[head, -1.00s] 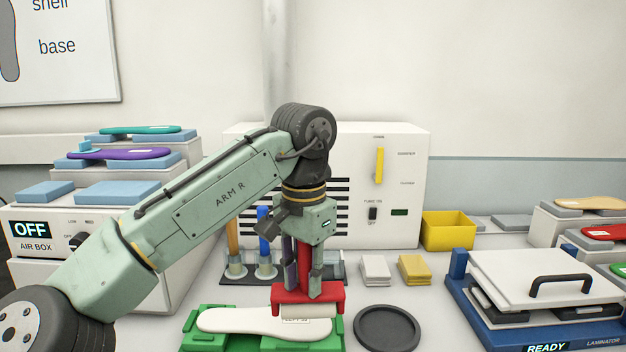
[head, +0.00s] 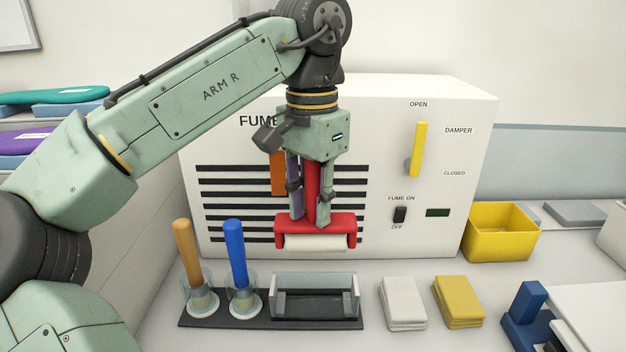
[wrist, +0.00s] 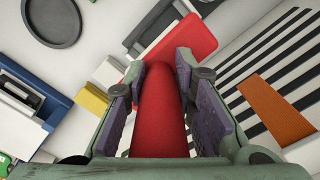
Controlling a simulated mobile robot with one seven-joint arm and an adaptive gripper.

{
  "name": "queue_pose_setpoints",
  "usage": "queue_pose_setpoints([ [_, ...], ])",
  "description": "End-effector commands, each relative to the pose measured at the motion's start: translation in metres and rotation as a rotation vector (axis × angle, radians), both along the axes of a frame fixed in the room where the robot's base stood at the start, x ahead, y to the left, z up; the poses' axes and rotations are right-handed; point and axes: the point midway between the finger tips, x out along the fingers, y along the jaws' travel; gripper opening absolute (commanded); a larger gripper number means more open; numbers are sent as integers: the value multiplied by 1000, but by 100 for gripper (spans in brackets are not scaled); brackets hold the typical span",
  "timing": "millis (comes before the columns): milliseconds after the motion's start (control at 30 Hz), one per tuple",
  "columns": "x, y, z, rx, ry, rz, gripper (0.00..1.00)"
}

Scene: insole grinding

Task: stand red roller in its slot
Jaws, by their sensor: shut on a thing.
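The red roller (head: 311,195) has an upright red handle, a red yoke and a pale cylinder at the bottom. My gripper (head: 311,215) is shut on its handle and holds it upright in the air. In the wrist view the red handle (wrist: 160,115) runs between both finger pads, with the red yoke beyond. The slot (head: 314,296) is a grey open-topped holder with clear walls on the right of the dark rack. In the head view the roller hangs above this slot, apart from it. The slot looks empty.
An orange-handled tool (head: 187,250) and a blue-handled tool (head: 234,252) stand in cups left of the slot. The white fume box (head: 370,235) rises behind. White pads (head: 403,310), yellow pads (head: 457,308) and a yellow bin (head: 500,240) are to the right.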

Motion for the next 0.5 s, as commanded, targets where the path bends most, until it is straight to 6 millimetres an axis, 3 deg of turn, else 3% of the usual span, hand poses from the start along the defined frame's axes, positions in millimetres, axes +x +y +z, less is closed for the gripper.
queue_pose_setpoints([
  [267,-1,0,-12,2,1,0,0],
  [500,-1,0,-45,3,-1,0,0],
])
